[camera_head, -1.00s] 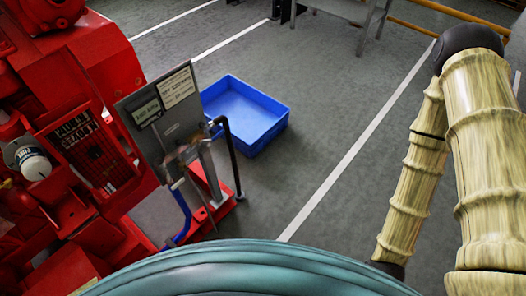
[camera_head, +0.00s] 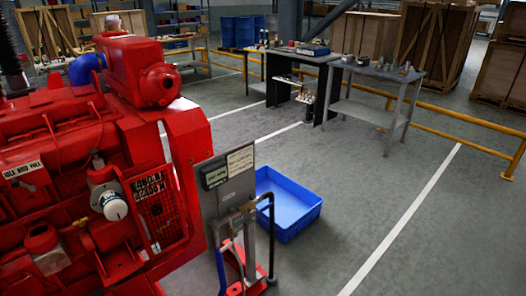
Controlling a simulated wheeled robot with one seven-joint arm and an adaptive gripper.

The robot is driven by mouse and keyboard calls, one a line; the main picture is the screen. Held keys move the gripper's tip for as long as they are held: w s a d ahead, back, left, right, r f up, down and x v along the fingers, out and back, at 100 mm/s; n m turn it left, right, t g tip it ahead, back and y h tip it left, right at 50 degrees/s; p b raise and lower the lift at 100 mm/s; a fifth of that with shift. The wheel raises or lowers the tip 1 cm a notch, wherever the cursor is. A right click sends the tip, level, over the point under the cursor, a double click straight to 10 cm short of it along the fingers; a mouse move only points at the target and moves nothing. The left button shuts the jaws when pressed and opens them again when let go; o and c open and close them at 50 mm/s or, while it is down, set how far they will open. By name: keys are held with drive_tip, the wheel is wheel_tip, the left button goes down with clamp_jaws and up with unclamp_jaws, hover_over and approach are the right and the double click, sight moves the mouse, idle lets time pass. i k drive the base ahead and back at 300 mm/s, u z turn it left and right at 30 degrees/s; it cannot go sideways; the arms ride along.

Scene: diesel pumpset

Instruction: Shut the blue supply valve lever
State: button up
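A blue lever (camera_head: 220,268) shows low in the head view, beside the right end of the red diesel pumpset (camera_head: 120,180). It stands roughly upright below a grey panel (camera_head: 235,188) with labels, and its lower end is near the bottom edge of the picture. Pipework with a grey body (camera_head: 240,222) and a black bent pipe (camera_head: 271,235) stands just right of it. The valve's exact setting is too small to tell. My gripper is not in view.
A blue crate (camera_head: 290,228) lies on the floor behind the panel. Workbenches (camera_head: 372,68) with tools, yellow rails (camera_head: 465,118) and wooden crates (camera_head: 435,40) stand farther back. The grey floor on the right is clear, with a white line (camera_head: 405,218).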

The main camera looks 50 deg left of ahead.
sight(265, 208)
drive_tip(key=u, duration=0.55)
drive_tip(key=i, duration=0.85)
drive_tip(key=u, duration=0.25)
